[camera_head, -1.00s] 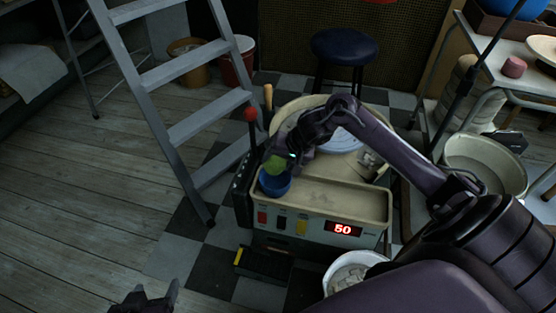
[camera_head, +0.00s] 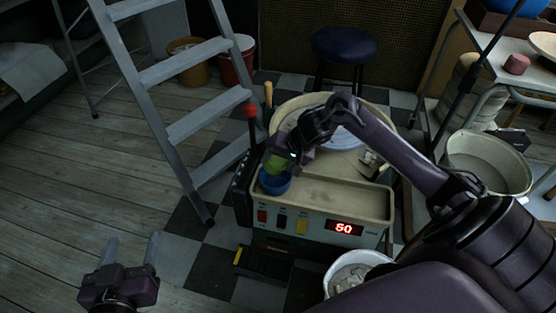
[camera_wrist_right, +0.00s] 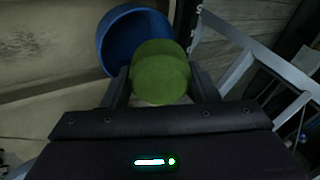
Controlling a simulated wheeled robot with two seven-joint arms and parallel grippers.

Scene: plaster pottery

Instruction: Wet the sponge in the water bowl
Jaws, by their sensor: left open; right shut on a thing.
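The green sponge (camera_head: 276,163) is held in my right gripper (camera_head: 283,160), at the mouth of the blue water bowl (camera_head: 275,184) on the left end of the pottery wheel's tray. In the right wrist view the sponge (camera_wrist_right: 160,75) sits between the two fingers of the gripper (camera_wrist_right: 162,88), and its far end overlaps the opening of the blue bowl (camera_wrist_right: 108,45). The water inside is not clearly visible, and I cannot tell whether the sponge touches it. My left gripper (camera_head: 132,250) is open and empty at the lower left, above the wooden floor.
The pottery wheel (camera_head: 335,200) has a red display, coloured switches and a red-knobbed lever (camera_head: 251,112). A grey ladder (camera_head: 180,120) stands to its left. A white bucket (camera_head: 352,268) is in front, and a black pedal (camera_head: 262,264) lies on the checkered floor.

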